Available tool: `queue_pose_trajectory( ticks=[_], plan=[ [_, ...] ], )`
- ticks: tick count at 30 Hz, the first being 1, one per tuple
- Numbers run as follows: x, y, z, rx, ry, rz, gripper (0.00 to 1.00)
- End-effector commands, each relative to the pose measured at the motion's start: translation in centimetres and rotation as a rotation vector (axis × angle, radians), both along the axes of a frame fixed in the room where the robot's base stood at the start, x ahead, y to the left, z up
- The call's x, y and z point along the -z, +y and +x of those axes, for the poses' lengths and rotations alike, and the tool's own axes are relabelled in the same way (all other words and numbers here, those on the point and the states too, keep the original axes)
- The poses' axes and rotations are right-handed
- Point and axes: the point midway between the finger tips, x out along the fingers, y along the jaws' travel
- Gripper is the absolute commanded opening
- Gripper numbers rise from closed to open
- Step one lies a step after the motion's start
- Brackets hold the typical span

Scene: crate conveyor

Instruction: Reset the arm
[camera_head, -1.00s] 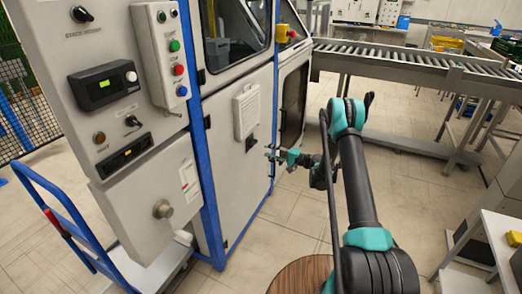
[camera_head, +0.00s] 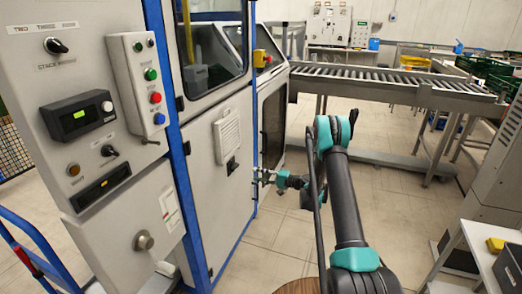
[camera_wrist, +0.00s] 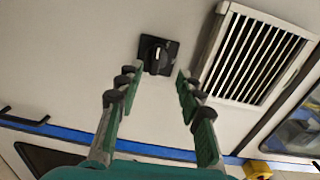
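My gripper (camera_head: 262,177) is at the end of my arm, in front of the grey machine cabinet's lower door, just right of a black rotary switch (camera_head: 232,165) in the head view. In the wrist view my gripper (camera_wrist: 152,82) has its two green fingers spread apart with nothing between them. The black switch (camera_wrist: 157,55) sits on the pale panel beyond the fingertips, apart from them as far as I can tell. My arm (camera_head: 343,195) reaches forward, bent at a teal elbow joint.
A control panel (camera_head: 60,160) with knobs and buttons stands at the left. A vented plate (camera_wrist: 250,55) is beside the switch. A roller conveyor (camera_head: 390,85) runs across the back. A blue cart handle (camera_head: 40,255) is at lower left. Open floor lies right of the cabinet.

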Motion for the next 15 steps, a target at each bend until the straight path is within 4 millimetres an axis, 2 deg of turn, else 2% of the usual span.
queue_pose_trajectory(
  ticks=[8, 15],
  plan=[
    [-4.9, -0.5, -2.5, 0.003, 0.003, -0.207, 0.37],
    [-8.6, -1.9, -6.7, 0.007, 0.004, -0.413, 0.37]
  ],
)
